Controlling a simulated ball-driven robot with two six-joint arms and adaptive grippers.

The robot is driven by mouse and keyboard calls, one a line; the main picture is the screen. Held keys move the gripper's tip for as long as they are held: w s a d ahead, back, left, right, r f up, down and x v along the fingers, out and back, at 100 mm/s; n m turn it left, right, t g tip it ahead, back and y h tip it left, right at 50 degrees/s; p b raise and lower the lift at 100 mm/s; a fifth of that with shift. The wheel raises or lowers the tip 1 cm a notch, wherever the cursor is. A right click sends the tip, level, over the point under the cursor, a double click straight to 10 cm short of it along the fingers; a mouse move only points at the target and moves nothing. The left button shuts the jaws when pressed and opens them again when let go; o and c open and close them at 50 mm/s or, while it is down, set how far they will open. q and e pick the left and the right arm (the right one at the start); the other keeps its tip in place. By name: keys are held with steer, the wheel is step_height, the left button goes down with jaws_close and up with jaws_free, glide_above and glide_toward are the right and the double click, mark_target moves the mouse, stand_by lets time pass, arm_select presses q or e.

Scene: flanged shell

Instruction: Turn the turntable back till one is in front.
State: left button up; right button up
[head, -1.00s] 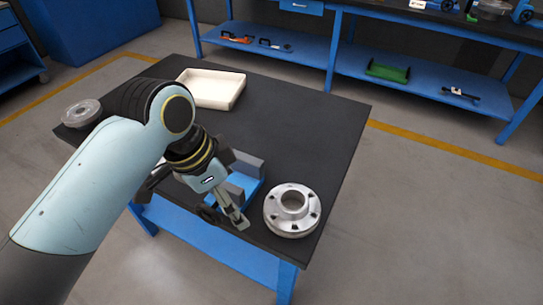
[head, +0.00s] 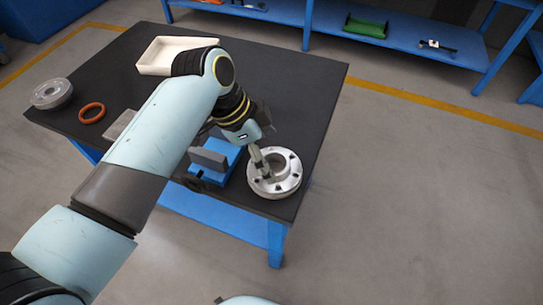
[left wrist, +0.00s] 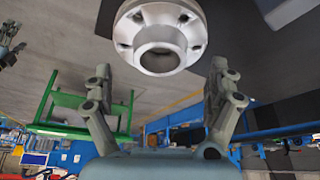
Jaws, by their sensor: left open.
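No part marked as a turntable and no number can be made out. A round silver flanged shell (head: 288,184) with a raised centre hub and several bolt holes lies near the table's front right corner. It also shows at the top of the left wrist view (left wrist: 190,38). My left gripper (head: 260,165) points down at the shell's left side, at or just above its rim; contact cannot be told. A grey jointed part at that view's left edge looks like my right gripper (left wrist: 9,45), cut off.
A blue fixture with grey blocks (head: 208,159) stands just left of the shell. An orange ring (head: 91,112), a clear round part (head: 52,93) and a cream tray (head: 150,58) are on the table's left half. The table's back right is clear.

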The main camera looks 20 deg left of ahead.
mark_target(279, 168)
arm_select(q)
steer(key=shift+x, duration=1.75)
